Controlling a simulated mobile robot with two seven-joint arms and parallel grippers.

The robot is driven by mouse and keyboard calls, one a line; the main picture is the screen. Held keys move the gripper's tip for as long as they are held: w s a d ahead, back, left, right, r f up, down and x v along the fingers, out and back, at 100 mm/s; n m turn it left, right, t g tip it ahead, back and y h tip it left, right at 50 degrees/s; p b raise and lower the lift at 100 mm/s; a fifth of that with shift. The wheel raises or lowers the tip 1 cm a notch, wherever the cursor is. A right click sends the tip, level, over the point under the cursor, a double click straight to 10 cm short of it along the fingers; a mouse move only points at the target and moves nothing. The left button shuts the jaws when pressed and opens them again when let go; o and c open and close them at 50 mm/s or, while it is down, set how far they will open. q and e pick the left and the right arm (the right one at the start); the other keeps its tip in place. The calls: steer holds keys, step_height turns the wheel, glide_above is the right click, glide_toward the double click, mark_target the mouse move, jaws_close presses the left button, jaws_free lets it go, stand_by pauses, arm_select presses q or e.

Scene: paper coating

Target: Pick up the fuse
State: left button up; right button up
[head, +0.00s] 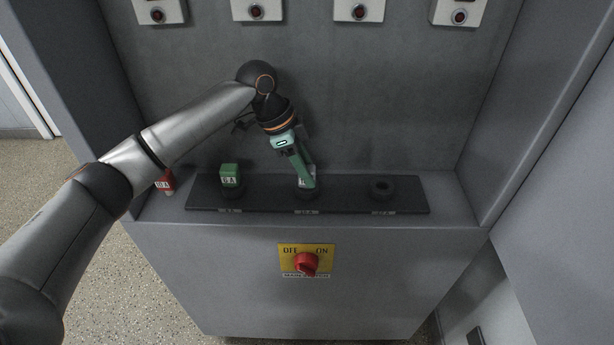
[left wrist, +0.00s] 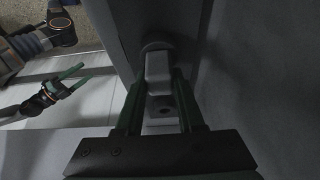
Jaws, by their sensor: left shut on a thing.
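My left gripper (head: 304,172) reaches down to the middle socket of the black strip (head: 345,196) and is shut on a fuse with a white label (head: 307,182). In the left wrist view the pale grey fuse (left wrist: 158,68) stands between the green fingers, its far end at a dark round socket. I cannot tell whether it is fully seated. A green fuse marked 6 A (head: 229,174) stands in the left socket. A red fuse marked 10 A (head: 165,182) is at the ledge's left end. My right gripper (left wrist: 74,80) shows in the left wrist view, open and empty.
The right socket (head: 382,188) is empty. A red rotary switch (head: 306,263) on a yellow OFF/ON plate sits on the cabinet front. Several boxes with red buttons (head: 258,11) line the back wall. Cabinet side walls close in the ledge.

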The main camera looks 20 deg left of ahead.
arm_select(q)
jaws_close()
